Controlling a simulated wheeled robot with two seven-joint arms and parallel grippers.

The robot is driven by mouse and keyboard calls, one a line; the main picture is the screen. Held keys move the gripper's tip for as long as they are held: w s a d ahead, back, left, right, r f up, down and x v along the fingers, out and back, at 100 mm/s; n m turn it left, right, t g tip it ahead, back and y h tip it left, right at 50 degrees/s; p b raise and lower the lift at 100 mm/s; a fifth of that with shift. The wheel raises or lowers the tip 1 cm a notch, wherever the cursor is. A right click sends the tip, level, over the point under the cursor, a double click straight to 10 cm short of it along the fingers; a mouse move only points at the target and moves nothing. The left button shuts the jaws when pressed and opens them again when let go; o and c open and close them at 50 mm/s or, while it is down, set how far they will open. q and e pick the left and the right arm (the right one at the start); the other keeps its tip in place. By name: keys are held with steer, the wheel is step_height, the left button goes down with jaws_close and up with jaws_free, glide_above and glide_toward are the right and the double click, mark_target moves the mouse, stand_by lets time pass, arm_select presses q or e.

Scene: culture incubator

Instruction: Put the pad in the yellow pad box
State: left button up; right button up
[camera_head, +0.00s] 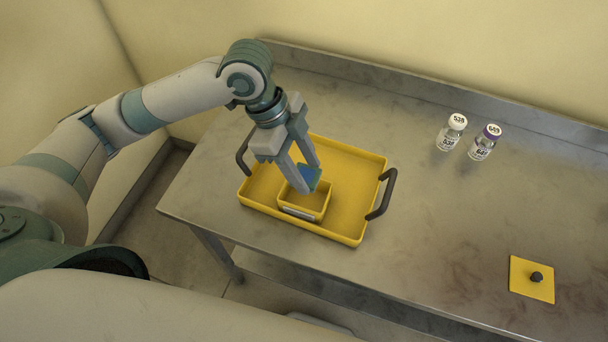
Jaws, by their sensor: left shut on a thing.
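The yellow pad box (318,205) is a small open box with a pale label on its front. It stands inside a yellow tray (345,225) with dark handles. My left gripper (309,181) points down over the box and is shut on the blue pad (310,174). The fingertips and pad are at the box's opening; I cannot tell how far the pad is below the rim. The fingers partly hide the pad. My right gripper is not in view.
Two labelled vials, one with a white cap (457,122) and one with a purple cap (491,131), stand at the back right. A flat yellow square lid (522,284) with a black knob lies at the front right. The metal table (430,220) is clear between them.

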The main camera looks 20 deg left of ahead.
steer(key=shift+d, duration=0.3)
arm_select(q)
steer(key=shift+f, duration=0.2)
step_height(320, 180, down, 3)
steer(key=shift+r+p, duration=0.2)
steer(key=shift+p, duration=0.3)
steer(key=shift+f, duration=0.55)
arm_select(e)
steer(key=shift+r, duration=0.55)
arm_select(q)
steer(key=shift+f, duration=0.3)
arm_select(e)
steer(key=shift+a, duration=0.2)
arm_select(q)
steer(key=shift+f, duration=0.3)
